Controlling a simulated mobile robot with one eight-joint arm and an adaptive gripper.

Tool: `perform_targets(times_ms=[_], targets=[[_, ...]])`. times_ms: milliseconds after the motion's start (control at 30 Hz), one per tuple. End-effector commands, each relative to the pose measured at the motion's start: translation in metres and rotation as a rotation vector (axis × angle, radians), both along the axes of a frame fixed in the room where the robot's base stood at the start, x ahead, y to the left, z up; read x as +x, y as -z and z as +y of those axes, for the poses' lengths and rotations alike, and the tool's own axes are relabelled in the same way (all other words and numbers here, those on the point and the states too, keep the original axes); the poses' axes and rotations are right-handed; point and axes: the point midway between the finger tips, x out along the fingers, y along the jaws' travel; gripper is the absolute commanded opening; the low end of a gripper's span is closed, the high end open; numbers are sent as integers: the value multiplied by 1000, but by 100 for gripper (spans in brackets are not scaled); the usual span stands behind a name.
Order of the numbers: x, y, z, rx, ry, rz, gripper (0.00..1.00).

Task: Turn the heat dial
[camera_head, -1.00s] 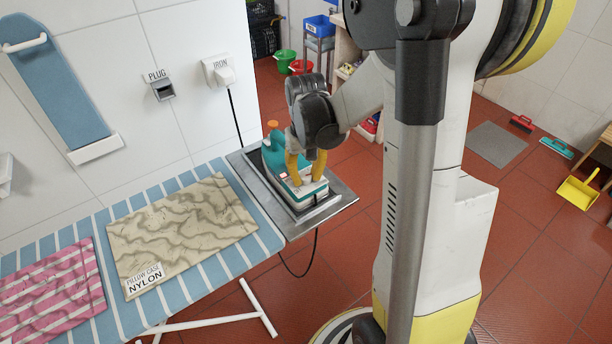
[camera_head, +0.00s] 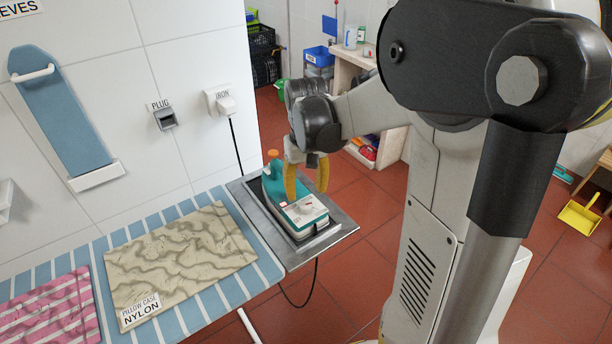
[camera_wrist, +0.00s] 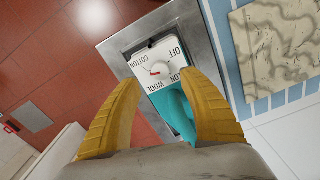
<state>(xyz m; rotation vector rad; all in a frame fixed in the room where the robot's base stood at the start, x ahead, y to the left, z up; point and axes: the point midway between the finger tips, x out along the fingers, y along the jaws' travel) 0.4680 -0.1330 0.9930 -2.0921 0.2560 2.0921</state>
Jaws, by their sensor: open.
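The teal and white iron (camera_head: 280,203) rests on a grey metal tray (camera_head: 342,219) at the right end of the ironing board. Its heat dial (camera_wrist: 155,72) is a white round knob with a red mark on the white rear panel, ringed by the words OFF, COTTON, WOOL and a partly hidden label. The dial also shows small in the head view (camera_head: 305,209). My gripper (camera_head: 306,192) is open with two yellow fingers above the iron.
A beige pillow case (camera_head: 180,255) labelled nylon and a pink striped cloth (camera_head: 45,310) lie on the striped board (camera_head: 215,300). A black cord hangs from the wall socket marked IRON (camera_head: 221,102). Red tiled floor lies beyond.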

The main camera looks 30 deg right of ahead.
Motion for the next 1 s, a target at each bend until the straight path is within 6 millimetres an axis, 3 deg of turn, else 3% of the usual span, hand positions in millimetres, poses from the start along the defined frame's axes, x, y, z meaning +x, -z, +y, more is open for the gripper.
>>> perform_targets(times_ms=[100,333,1000], targets=[[0,-27,0,0,0,0,50],[0,-56,0,0,0,0,50],[-3,-63,4,-4,-6,-12,50]])
